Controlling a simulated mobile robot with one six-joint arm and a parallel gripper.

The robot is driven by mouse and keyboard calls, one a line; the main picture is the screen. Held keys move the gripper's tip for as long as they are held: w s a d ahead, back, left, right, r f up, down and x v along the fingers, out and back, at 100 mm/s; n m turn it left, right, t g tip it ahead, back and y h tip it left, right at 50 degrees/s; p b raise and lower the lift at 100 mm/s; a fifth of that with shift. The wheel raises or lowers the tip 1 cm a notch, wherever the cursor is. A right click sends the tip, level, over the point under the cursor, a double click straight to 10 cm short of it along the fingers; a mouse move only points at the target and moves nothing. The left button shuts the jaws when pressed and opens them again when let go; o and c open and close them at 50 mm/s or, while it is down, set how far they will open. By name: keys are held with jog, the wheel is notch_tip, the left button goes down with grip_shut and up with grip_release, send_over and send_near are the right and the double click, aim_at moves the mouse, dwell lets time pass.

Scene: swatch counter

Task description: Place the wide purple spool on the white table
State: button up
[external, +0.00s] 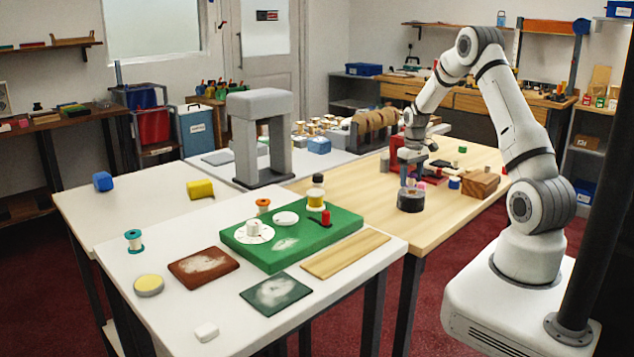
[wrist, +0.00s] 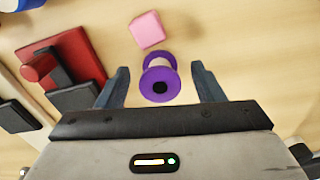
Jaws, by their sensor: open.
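The purple spool (wrist: 159,83) is in the wrist view, with purple flanges and a dark hole facing the camera. It is on the light wooden table (wrist: 240,45). My gripper (wrist: 160,70) is open, with one finger on each side of the spool and visible gaps between. In the external view my gripper (external: 408,172) hangs low over the wooden table (external: 450,212), and I cannot make out the purple spool there. The white table (external: 130,318) is at the front left in the external view.
A pink block (wrist: 147,30) is close beyond the spool, and a red-and-black item (wrist: 65,65) is to its left. A dark round object (external: 411,200) is near my gripper. The white table holds a green board (external: 285,262), a brown pad (external: 203,267) and a teal spool (external: 134,240).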

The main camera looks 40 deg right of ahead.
aim_at(412, 174)
jog(key=shift+c, duration=0.2)
jog(key=c, duration=1.1)
notch_tip(412, 174, up, 10)
jog(key=shift+n, duration=0.9)
jog(key=a+f, duration=0.1)
jog(key=a, duration=0.8)
jog(key=a+f, duration=0.2)
jog(key=a, duration=0.7)
jog(key=a+f, duration=0.2)
jog(key=a, duration=0.7)
jog(key=shift+s+f, duration=0.1)
jog(key=shift+s, duration=0.15)
